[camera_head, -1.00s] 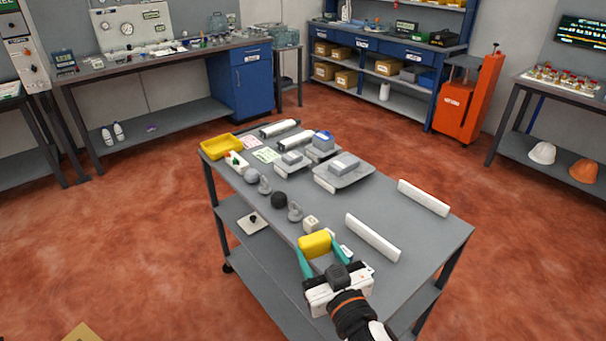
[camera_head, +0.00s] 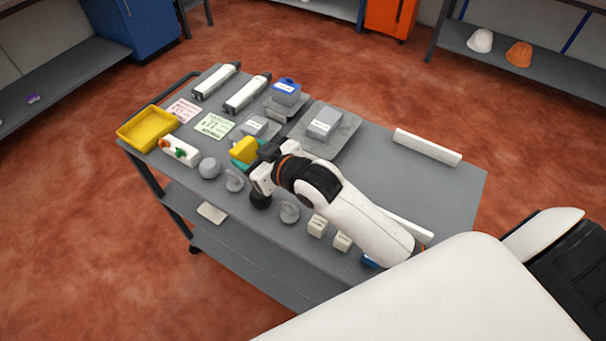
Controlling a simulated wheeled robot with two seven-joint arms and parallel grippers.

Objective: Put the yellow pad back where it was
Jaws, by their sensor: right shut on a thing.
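The yellow pad (camera_head: 243,148) is a small bright yellow block above the left-middle part of the grey cart top. My right gripper (camera_head: 241,159) is shut on it. The teal fingers are partly hidden by the pad and the gripper body. The pad is close to a grey round knob shape (camera_head: 234,180) and a small white-labelled grey block (camera_head: 254,127). I cannot tell whether it touches the cart top. My left gripper is not in view.
A yellow tray (camera_head: 120,133) sits at the cart's left end, beside a white switch box (camera_head: 180,151). Grey balls and rings and two cream cubes (camera_head: 317,225) line the front edge. A scale (camera_head: 347,141) stands behind my arm.

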